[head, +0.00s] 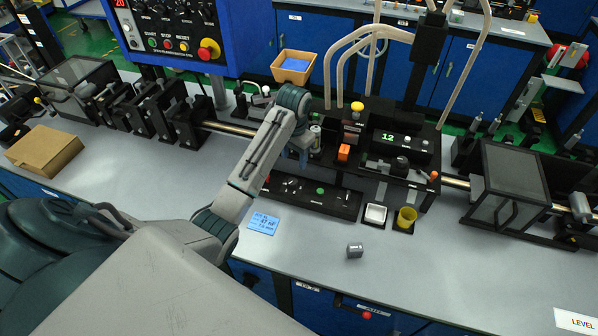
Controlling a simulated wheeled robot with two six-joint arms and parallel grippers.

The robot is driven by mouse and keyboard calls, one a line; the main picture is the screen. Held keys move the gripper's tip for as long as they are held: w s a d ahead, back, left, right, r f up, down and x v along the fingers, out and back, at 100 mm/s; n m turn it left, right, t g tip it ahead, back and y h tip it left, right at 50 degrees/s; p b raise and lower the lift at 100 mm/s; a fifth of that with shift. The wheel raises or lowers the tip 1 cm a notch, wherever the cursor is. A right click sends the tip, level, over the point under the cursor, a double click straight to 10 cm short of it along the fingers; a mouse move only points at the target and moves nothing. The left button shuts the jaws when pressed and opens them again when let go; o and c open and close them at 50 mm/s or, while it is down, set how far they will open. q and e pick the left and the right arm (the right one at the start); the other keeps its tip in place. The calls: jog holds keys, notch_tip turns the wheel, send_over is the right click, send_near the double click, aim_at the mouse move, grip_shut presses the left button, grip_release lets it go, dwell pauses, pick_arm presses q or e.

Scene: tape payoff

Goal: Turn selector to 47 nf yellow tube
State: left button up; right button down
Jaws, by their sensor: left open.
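My left arm comes in from the left, and its gripper (303,155) points down over the black fixture on the bench. Its fingertips are small and partly hidden by the wrist, and it is open. I see nothing held in it. A black station with a green display (388,136) reading 12 stands to its right, with a dark knob-like part (402,163) in front. I cannot tell for sure which part is the selector or where it points.
A small grey block (354,250) lies on the open bench in front. A black tray (310,196) with small parts lies below the gripper. Pale curved tubes (350,55) rise behind. A cardboard box (45,150) is at left.

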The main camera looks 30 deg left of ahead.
aim_at(293, 181)
pick_arm(q)
jog(key=shift+s+f, duration=0.25)
jog(key=shift+f, duration=0.35)
jog(key=shift+s+f, duration=0.2)
jog(key=shift+f, duration=0.4)
notch_tip(293, 181, down, 3)
jog(key=shift+s+f+p, duration=0.1)
jog(key=shift+p, duration=0.55)
jog(key=f, duration=0.2)
jog(key=f+p, duration=0.1)
jog(key=f, duration=0.1)
jog(key=shift+w+f, duration=0.1)
jog(key=shift+w, duration=0.15)
jog(key=shift+c, duration=0.9)
jog(key=c, duration=0.8)
pick_arm(e)
jog(key=s+r, duration=0.2)
jog(key=s, duration=0.1)
jog(key=shift+d, duration=0.2)
